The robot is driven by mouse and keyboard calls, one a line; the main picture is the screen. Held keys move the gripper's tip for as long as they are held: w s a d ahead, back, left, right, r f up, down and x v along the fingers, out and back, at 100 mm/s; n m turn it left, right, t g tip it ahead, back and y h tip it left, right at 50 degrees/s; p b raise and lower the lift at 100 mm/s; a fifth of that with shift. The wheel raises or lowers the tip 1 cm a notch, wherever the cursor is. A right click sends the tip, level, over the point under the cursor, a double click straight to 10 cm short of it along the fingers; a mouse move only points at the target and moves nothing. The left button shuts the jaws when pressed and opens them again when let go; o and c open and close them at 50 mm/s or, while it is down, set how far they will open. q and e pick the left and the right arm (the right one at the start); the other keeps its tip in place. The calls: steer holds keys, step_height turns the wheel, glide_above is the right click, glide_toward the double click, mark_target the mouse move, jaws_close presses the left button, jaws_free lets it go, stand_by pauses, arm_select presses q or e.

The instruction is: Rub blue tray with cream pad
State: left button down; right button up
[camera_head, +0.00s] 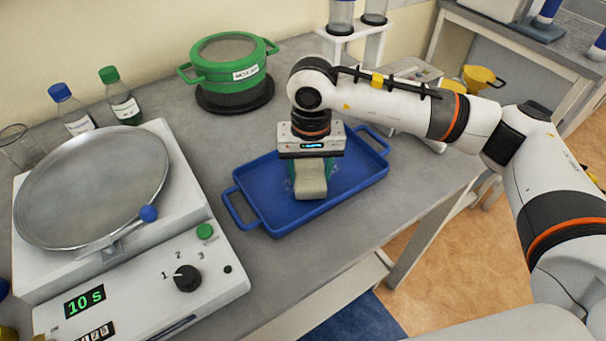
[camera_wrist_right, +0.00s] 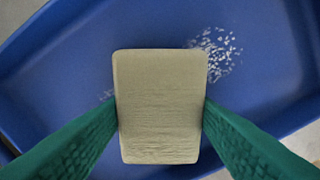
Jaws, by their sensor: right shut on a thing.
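The blue tray (camera_head: 258,187) with two end handles lies on the grey counter. My right gripper (camera_head: 312,172) reaches down over the tray and is shut on the cream pad (camera_head: 311,183). In the right wrist view the cream pad (camera_wrist_right: 160,105) sits between the two green fingers, above or on the floor of the blue tray (camera_wrist_right: 90,50); I cannot tell whether it touches. A patch of whitish specks (camera_wrist_right: 217,50) shows on the tray floor beside the pad's upper right. My left gripper is not in view.
A balance-like device (camera_head: 130,230) with a round metal pan stands at the left. A green pot (camera_head: 228,62) sits on a dark plate behind the tray. Capped bottles (camera_head: 72,108) stand at the back left. The counter's front edge is close to the tray.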

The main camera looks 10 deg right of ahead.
steer(key=shift+w+d, duration=0.25)
steer(key=shift+d, duration=0.5)
steer(key=shift+w+d+b, duration=0.3)
steer(key=shift+d+b, duration=0.5)
steer(key=shift+w+d+r, duration=0.1)
steer(key=shift+w+d, duration=0.15)
steer(key=shift+d, duration=0.35)
steer(key=shift+r, duration=0.1)
steer(key=shift+r+p, duration=0.9)
steer(key=shift+r, duration=2.05)
